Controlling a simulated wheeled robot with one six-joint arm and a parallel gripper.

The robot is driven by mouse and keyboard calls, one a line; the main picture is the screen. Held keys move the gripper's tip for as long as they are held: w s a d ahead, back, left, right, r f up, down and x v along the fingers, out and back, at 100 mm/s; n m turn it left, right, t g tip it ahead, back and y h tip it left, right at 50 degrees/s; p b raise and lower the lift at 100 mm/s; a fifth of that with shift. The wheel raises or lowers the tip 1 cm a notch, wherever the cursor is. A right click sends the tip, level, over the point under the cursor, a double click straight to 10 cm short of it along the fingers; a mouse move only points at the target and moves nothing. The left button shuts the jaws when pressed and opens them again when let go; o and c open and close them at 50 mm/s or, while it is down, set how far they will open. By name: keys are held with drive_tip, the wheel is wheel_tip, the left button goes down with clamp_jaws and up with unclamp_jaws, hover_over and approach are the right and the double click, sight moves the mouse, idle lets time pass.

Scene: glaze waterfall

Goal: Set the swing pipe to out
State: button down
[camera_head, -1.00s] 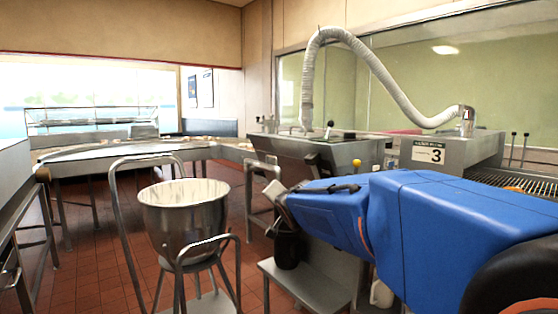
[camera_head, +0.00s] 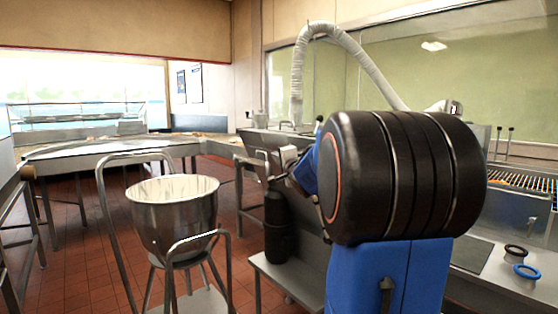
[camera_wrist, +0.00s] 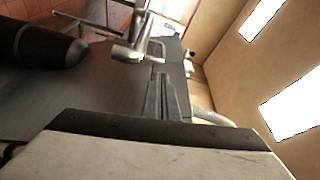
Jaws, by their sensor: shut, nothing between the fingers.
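In the wrist view, my gripper (camera_wrist: 160,80) is shut and empty, its fingers together over a dark panel. Just beyond the fingertips is a bare metal pipe fitting (camera_wrist: 132,50) with a short cross piece. It may be the swing pipe, but I cannot be sure. I cannot tell whether the fingers touch it. In the head view, my blue and black arm hides much of the machine, and my gripper is only partly visible by the steel tank (camera_head: 262,141). A white ribbed hose (camera_head: 335,32) arches above the tank.
A steel bowl (camera_head: 172,215) stands on a wheeled-looking stand at front left. A black cylinder (camera_head: 277,228) stands on a low shelf below the tank. Two rings, black (camera_head: 515,251) and blue (camera_head: 526,271), lie at right. Open red floor (camera_head: 95,260) shows at left.

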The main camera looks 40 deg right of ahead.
drive_tip(key=shift+x, duration=2.7)
drive_tip(key=shift+a, duration=0.1)
